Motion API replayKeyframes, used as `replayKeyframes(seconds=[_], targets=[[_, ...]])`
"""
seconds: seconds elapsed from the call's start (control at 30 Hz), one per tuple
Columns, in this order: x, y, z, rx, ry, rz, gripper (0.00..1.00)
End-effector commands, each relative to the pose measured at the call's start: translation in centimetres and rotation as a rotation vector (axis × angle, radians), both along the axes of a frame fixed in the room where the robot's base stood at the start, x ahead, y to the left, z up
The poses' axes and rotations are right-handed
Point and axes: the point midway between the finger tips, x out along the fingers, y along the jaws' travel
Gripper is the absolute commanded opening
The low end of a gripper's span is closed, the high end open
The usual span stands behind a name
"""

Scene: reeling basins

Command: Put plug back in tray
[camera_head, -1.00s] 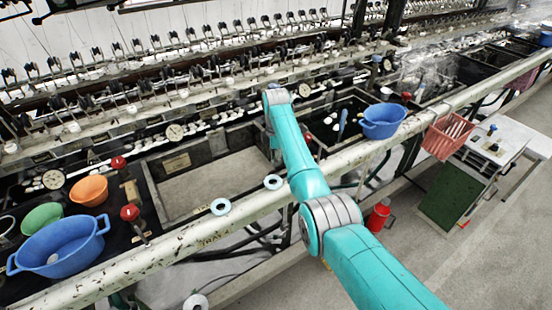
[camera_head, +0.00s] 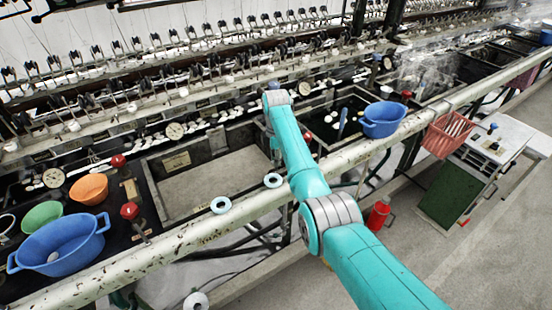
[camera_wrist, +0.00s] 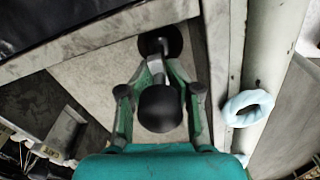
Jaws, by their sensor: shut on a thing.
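The plug (camera_wrist: 160,106) shows in the wrist view as a black ball knob on a thin pale stem with a dark round disc at the far end. My gripper (camera_wrist: 162,68) is shut on the plug, with one green finger on each side of the stem. In the head view the gripper is mostly hidden by my arm, near the right end of an empty grey basin (camera_head: 210,182). I cannot tell for certain which thing is the tray.
The basin's front rail (camera_head: 190,238) carries pale rings (camera_head: 221,205). Blue (camera_head: 62,245), green and orange bowls stand at the left. Another blue bowl (camera_head: 382,120) stands right of my arm. A red basket (camera_head: 447,135) hangs beside a white-topped table (camera_head: 510,135) with small items.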

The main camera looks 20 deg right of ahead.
Motion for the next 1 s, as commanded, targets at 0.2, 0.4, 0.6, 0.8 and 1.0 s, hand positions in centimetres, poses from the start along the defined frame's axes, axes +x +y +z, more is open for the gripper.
replayKeyframes(seconds=[0.2,0.4,0.6,0.8,1.0], targets=[[0.0,0.0,-0.3,0.0,0.0,0.0,0.0],[0.0,0.0,-0.4,0.0,0.0,0.0,0.43],[0.0,0.0,-0.4,0.0,0.0,0.0,0.62],[0.0,0.0,-0.4,0.0,0.001,0.0,0.62],[0.1,0.0,1.6,0.0,-0.002,0.0,0.62]])
